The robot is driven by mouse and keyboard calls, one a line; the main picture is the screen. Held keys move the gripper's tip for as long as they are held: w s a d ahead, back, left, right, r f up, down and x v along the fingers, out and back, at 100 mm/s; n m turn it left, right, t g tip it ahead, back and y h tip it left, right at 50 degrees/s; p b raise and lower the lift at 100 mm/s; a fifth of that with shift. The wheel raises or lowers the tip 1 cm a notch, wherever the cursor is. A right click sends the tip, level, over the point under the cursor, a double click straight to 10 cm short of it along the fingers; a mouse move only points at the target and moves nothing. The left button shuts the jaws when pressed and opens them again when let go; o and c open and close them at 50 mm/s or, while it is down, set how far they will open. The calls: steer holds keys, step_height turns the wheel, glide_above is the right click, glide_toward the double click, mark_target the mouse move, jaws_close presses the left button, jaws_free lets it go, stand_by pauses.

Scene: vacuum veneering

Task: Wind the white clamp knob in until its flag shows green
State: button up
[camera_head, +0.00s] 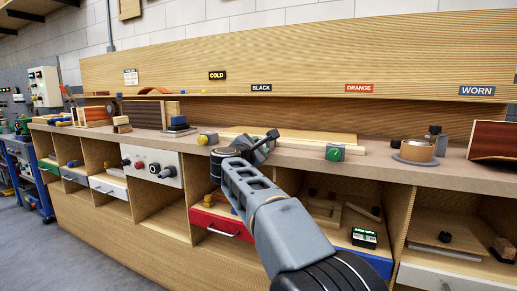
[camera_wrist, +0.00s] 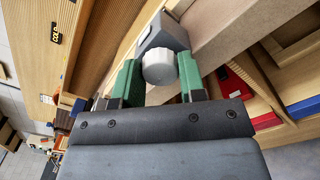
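The white clamp knob (camera_wrist: 159,67) sits between the green-padded fingers of my gripper (camera_wrist: 161,82) in the wrist view. Both fingers flank it with no clear gap, so my gripper looks shut on it. Behind the knob is the grey clamp block (camera_wrist: 170,36) at the bench edge. I cannot make out its flag or the flag's colour. In the head view my gripper (camera_head: 262,143) reaches the bench front edge and hides the white knob.
A clamp with a green knob (camera_head: 335,153) stands to the right, and one with a yellow knob (camera_head: 204,139) to the left. A pale wooden board (camera_head: 300,136) lies behind. A ring-shaped pot (camera_head: 416,151) stands further right. Open cubbies and drawers (camera_head: 222,222) lie below.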

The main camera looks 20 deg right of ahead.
steer(key=o, duration=0.4)
steer(key=shift+o, duration=0.2)
steer(key=shift+a, duration=0.1)
steer(key=p+v, duration=0.1)
steer(key=v, duration=1.2)
steer(key=shift+s+a+p, duration=0.25)
steer(key=shift+a+p, duration=0.05)
steer(key=shift+p, duration=0.1)
